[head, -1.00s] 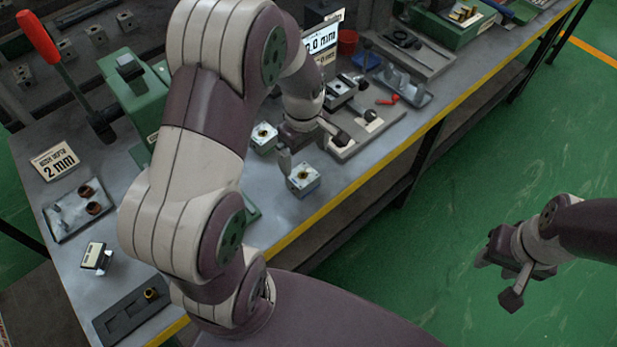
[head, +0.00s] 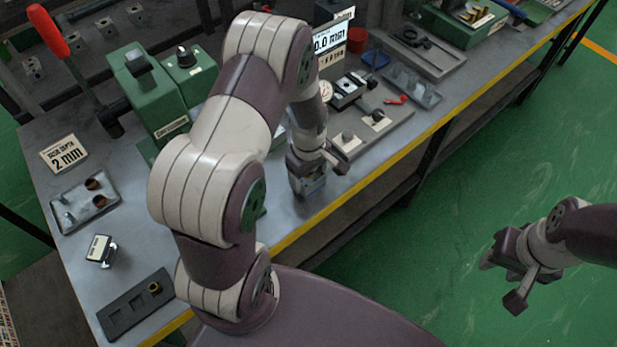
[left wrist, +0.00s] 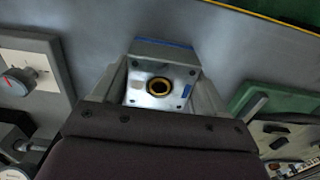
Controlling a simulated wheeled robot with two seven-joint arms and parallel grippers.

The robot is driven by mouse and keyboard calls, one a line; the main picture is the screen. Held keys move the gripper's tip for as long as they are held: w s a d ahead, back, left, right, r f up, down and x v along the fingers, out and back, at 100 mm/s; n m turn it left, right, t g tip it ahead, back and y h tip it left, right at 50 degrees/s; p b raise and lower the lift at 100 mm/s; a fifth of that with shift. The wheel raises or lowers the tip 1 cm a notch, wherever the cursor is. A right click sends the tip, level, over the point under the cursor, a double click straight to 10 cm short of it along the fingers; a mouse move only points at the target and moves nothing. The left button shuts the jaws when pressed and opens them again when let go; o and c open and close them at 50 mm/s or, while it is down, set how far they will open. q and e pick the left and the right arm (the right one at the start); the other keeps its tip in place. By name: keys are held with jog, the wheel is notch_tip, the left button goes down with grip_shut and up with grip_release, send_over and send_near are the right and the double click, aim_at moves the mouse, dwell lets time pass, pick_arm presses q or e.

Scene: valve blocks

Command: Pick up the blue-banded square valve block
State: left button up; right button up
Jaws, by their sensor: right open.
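The blue-banded square valve block (left wrist: 160,86) shows in the left wrist view as a pale metal block with a dark, yellow-ringed bore and blue on its side and edge. My left gripper (left wrist: 160,92) has one finger on each side of it, very close to its sides. I cannot tell whether the fingers touch it. In the head view my left gripper (head: 308,182) points down over the block (head: 314,188), hiding most of it on the bench near the yellow front edge. My right gripper (head: 500,281) is open and empty over the green floor.
A grey fixture plate (head: 372,135) with clamps and knobs lies just right of the left gripper. Green machine housings (head: 150,95) stand behind my left arm. A grey tray (head: 83,202) and a dark slotted tray (head: 136,308) lie on the left of the bench (head: 150,215).

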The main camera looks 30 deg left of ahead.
pick_arm(q)
jog(key=shift+w, duration=0.1)
jog(key=shift+c, duration=1.2)
jog(key=shift+r, duration=0.1)
